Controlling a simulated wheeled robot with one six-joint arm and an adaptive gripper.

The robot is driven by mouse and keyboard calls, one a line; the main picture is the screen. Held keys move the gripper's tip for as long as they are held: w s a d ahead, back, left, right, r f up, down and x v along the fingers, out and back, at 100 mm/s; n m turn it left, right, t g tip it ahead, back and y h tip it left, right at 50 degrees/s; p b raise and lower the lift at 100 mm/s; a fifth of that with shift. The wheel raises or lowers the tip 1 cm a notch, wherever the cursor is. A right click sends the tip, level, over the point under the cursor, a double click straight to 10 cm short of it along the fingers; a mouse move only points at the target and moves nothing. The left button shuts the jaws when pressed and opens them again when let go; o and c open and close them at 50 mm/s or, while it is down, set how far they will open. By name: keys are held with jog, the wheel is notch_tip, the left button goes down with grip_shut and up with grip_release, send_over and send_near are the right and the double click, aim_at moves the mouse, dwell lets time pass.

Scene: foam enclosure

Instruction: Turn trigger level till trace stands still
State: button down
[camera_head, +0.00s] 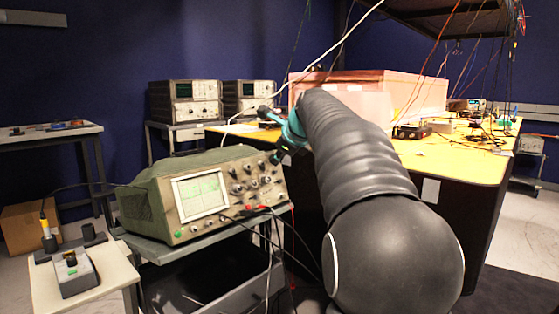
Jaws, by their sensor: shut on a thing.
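A green-cased oscilloscope (200,193) stands on a grey cart at the centre left. Its lit screen (201,194) faces me, with a faint trace too small to read. Several knobs (250,183) fill the panel right of the screen. My arm reaches forward from the lower right, and my gripper (275,157), with teal and black parts, is at the panel's upper right corner. It is shut on a knob there. The fingers hide this knob, and its marking cannot be read.
Black and red leads (255,209) hang from the panel's lower edge. A yellow-topped bench (455,158) with a copper-coloured box (425,95) stands at right. Two more instruments (186,101) stand behind. A small table (110,275) with a control box is at lower left.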

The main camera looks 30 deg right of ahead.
jog(key=n+t+b, duration=0.1)
jog(key=n+b, duration=0.1)
jog(key=n+t+h+b, duration=0.1)
jog(key=n+b, duration=0.1)
jog(key=b, duration=0.1)
jog(key=n+t+h+b, duration=0.1)
jog(key=n+b, duration=0.1)
jog(key=shift+s+a+f, duration=0.15)
jog(key=shift+a+f, duration=0.05)
jog(key=shift+f, duration=0.2)
jog(key=shift+n+b, duration=0.3)
jog(key=shift+n, duration=0.1)
jog(key=c, duration=1.2)
grip_release()
jog(key=shift+r+p, duration=0.2)
jog(key=shift+p, duration=0.1)
